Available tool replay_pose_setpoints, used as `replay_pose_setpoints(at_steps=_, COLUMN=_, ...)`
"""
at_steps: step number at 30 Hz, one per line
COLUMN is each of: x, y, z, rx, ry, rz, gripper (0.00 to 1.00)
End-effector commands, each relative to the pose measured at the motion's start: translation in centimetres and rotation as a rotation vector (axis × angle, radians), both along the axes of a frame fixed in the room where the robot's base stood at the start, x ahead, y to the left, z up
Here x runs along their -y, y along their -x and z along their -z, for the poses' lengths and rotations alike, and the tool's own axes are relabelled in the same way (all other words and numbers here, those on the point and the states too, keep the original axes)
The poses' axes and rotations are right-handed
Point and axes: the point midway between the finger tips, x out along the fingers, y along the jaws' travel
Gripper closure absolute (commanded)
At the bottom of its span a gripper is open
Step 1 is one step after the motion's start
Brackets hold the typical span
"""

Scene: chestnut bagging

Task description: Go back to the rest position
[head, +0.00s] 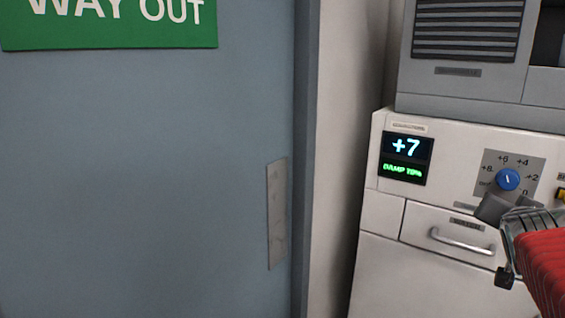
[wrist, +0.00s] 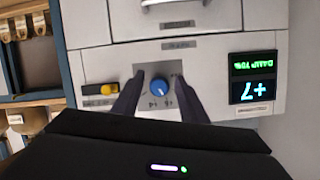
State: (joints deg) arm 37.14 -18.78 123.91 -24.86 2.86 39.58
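My gripper (head: 493,208) is at the right of the head view, just below and in front of a blue knob (head: 508,179) on a white machine. In the wrist view, which shows the machine upside down, my gripper (wrist: 158,98) is open. Its two dark fingers stand apart, one to each side of the blue knob (wrist: 160,88), with nothing held. Whether a finger touches the knob I cannot tell. The knob's white mark points roughly up in the head view. The display (head: 406,157) reads +7 with a green damp line beneath.
The white machine has a drawer with a metal handle (head: 462,241) below the knob. A yellow and black switch (wrist: 101,89) lies beside the dial in the wrist view. A blue-grey door (head: 150,170) with a green WAY OUT sign (head: 110,22) fills the left.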

Motion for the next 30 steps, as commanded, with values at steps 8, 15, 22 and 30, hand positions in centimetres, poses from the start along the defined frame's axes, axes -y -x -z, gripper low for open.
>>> replay_pose_setpoints(at_steps=8, x=-10.1, y=1.3, z=5.0, rx=-0.218, ry=-0.040, rz=-0.147, gripper=0.61)
replay_pose_setpoints(at_steps=15, x=-19.1, y=4.7, z=9.9, rx=-0.431, ry=-0.066, rz=-0.335, gripper=0.61)
replay_pose_setpoints(at_steps=22, x=-27.3, y=9.8, z=14.6, rx=-0.637, ry=-0.076, rz=-0.564, gripper=0.61)
replay_pose_setpoints(at_steps=30, x=-33.2, y=15.1, z=17.9, rx=-0.798, ry=-0.067, rz=-0.786, gripper=0.61)
